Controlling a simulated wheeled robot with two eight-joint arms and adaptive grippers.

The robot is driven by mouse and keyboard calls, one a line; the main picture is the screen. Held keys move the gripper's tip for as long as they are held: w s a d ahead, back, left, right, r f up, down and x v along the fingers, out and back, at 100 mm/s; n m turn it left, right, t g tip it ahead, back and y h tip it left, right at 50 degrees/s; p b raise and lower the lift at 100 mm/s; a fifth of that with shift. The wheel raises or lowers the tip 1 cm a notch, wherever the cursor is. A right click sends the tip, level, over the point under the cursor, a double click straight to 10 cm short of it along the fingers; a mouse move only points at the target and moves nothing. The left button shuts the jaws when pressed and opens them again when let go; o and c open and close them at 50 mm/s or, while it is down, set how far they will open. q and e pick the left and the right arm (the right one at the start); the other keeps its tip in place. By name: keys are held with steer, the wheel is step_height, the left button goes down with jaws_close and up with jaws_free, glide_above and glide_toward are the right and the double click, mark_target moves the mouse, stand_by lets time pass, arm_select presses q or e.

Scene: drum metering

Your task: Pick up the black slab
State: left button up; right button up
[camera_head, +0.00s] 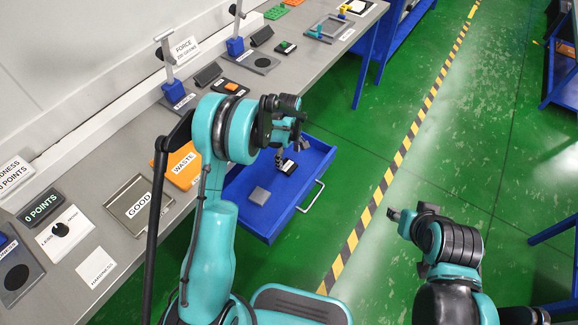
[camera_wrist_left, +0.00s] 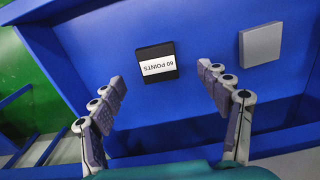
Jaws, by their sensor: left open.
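The black slab (camera_wrist_left: 155,52) lies flat in an open blue drawer, with a white label reading "60 POINTS". In the head view the black slab (camera_head: 287,167) is just below my left gripper (camera_head: 288,152). In the left wrist view my left gripper (camera_wrist_left: 162,76) is open and empty, its fingers spread to either side of the slab's near side, apart from it. A grey slab (camera_wrist_left: 260,45) lies beside it in the drawer; it also shows in the head view (camera_head: 259,195). My right gripper (camera_head: 408,214) is off to the right, away from the drawer; its fingers are unclear.
The blue drawer (camera_head: 270,228) has raised walls and a pale handle (camera_head: 312,197). The grey bench (camera_head: 128,165) on the left carries an orange "WASTE" tray (camera_head: 178,170), a "GOOD" tray (camera_head: 128,200) and blue-based stands. Green floor is clear to the right of the drawer.

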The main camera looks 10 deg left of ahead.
mark_target(288, 166)
arm_select(q)
steer(key=f+b, duration=0.1)
steer(key=f, duration=0.3)
steer(key=f+b, duration=0.1)
steer(key=f, duration=0.1)
steer(key=shift+w+a+b, duration=0.25)
steer(key=shift+w+b, duration=0.05)
steer(key=shift+w, duration=0.1)
steer(key=shift+r, duration=0.1)
steer(key=c, duration=1.2)
